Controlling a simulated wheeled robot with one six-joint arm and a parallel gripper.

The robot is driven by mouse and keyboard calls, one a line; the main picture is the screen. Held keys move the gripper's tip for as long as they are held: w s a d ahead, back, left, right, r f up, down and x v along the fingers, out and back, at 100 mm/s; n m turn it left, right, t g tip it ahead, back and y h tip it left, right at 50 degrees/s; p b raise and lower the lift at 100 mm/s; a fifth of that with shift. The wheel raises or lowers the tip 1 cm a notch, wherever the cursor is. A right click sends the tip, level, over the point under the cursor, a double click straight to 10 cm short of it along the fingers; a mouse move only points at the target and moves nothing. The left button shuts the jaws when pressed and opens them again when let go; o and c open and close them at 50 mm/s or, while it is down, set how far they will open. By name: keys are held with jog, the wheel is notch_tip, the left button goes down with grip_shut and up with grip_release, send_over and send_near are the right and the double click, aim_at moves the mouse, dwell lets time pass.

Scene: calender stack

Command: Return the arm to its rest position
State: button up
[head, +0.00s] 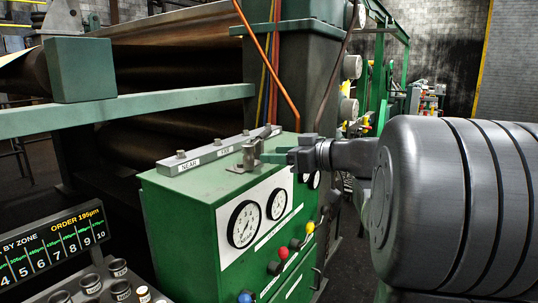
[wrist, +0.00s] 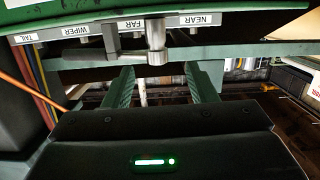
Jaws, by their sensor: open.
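My gripper (head: 274,157) is in the head view at the top right of the green control cabinet (head: 190,205), beside a small metal bracket (head: 250,155). In the wrist view my gripper (wrist: 160,72) has its two green fingers spread apart, with nothing held between them. A metal post with a round end (wrist: 156,45) stands just beyond the gap between the fingers. I cannot tell whether the fingers touch anything. My arm reaches in from the right of the head view.
A grey labelled strip (head: 215,151) runs along the cabinet top; the wrist view shows NEAR, FAR, WIPER and TAIL labels. Gauges (head: 243,224) and coloured buttons (head: 283,253) are on the cabinet front. Large rollers (head: 180,65), a green rail (head: 130,108) and an orange cable (head: 265,60) are close behind.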

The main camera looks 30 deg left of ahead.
aim_at(253, 153)
dwell(0.4)
jog(key=shift+w+a+f, duration=0.15)
jog(key=shift+a+f, duration=0.05)
jog(key=shift+a, duration=0.95)
jog(key=shift+w+a+f, duration=0.1)
jog(key=shift+a+f, duration=0.1)
jog(key=shift+a, duration=0.95)
